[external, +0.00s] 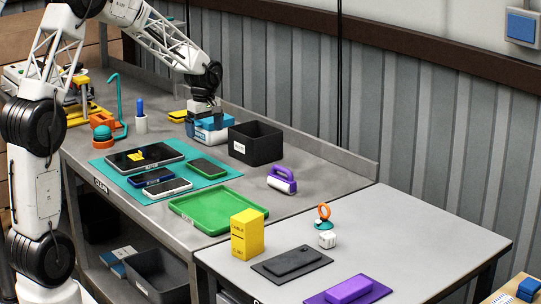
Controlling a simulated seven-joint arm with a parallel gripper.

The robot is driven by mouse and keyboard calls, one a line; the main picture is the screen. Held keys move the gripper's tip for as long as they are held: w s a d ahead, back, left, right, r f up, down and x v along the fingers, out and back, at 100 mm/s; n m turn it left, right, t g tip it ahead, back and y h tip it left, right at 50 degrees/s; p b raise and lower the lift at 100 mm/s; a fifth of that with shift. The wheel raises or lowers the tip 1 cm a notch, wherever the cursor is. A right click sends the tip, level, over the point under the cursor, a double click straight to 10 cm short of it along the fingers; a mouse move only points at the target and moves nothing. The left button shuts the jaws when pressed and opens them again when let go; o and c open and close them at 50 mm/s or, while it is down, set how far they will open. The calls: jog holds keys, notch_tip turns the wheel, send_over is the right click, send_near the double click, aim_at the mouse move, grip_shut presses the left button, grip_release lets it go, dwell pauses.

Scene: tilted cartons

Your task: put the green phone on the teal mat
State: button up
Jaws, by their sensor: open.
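The green phone (207,167), with a dark face and a green edge, lies flat toward the right end of the teal mat (225,178). A tablet (130,158) with a yellow patch, a blue-edged phone (152,178) and a white-edged phone (170,188) also lie on the mat. My gripper (203,108) is open and points down above a blue and white box (208,130), behind the mat and apart from the green phone. The fingers are small here, and I cannot tell whether they touch the box.
A black bin (255,143) stands right of the box. A green tray (218,209) lies in front of the mat, with a purple-handled object (282,180) to its right. A yellow carton (247,233) stands on the nearer table. Bare tabletop shows around the purple-handled object.

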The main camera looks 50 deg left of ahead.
jog(key=s+d+r+m+t, duration=0.1)
jog(key=s+d+r+m, duration=0.3)
jog(key=s+d+r, duration=0.35)
jog(key=s+d+r+m, duration=0.4)
jog(key=s+d+m, duration=0.1)
jog(key=s+d, duration=0.5)
jog(key=s+d+m, duration=0.4)
jog(key=s, duration=0.7)
jog(key=s+d+m+t, duration=0.1)
jog(key=s+d+m, duration=0.3)
jog(key=s, duration=0.8)
jog(key=shift+f+m+t, duration=0.3)
jog(key=shift+f+m, duration=0.15)
jog(key=shift+m, duration=0.15)
